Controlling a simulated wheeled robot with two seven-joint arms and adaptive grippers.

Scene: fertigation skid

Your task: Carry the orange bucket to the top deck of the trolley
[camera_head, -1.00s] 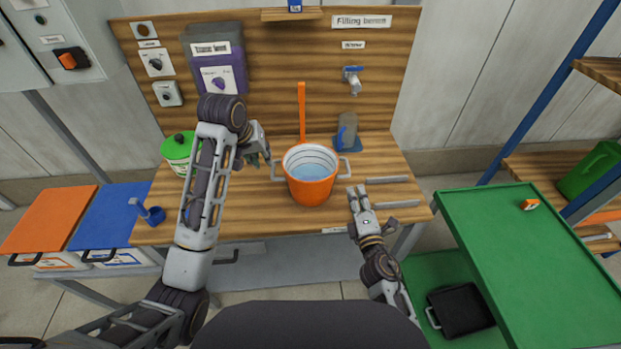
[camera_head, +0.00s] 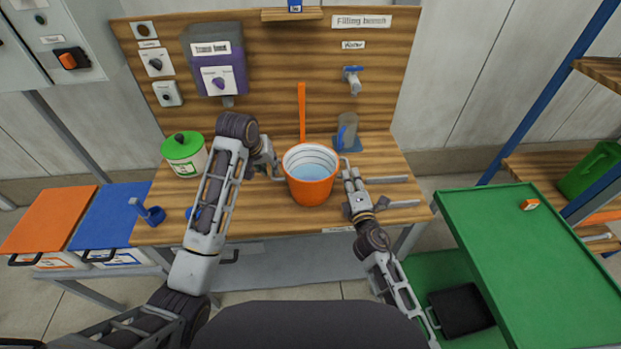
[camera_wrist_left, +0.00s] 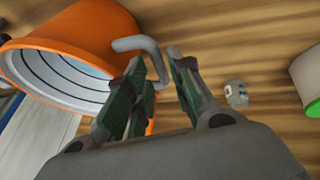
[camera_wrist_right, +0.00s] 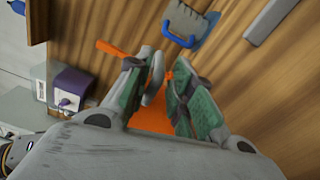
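The orange bucket (camera_head: 311,190), with water in it, stands upright on the wooden bench and has a grey handle on each side. My left gripper (camera_head: 274,168) is at the bucket's left handle; in the left wrist view the handle (camera_wrist_left: 150,48) reaches between its parted fingers. My right gripper (camera_head: 347,172) is at the right handle (camera_head: 345,165). In the right wrist view its fingers (camera_wrist_right: 165,75) are apart, with the handle (camera_wrist_right: 155,80) and orange bucket between them. Contact is unclear. The green trolley's top deck (camera_head: 520,260) is at right.
A small orange-and-white box (camera_head: 529,204) lies on the top deck, which is otherwise clear. A black crate (camera_head: 462,310) is on the lower deck. A green-lidded tub (camera_head: 183,155) stands left on the bench. A blue-based item (camera_head: 347,135) stands behind the bucket.

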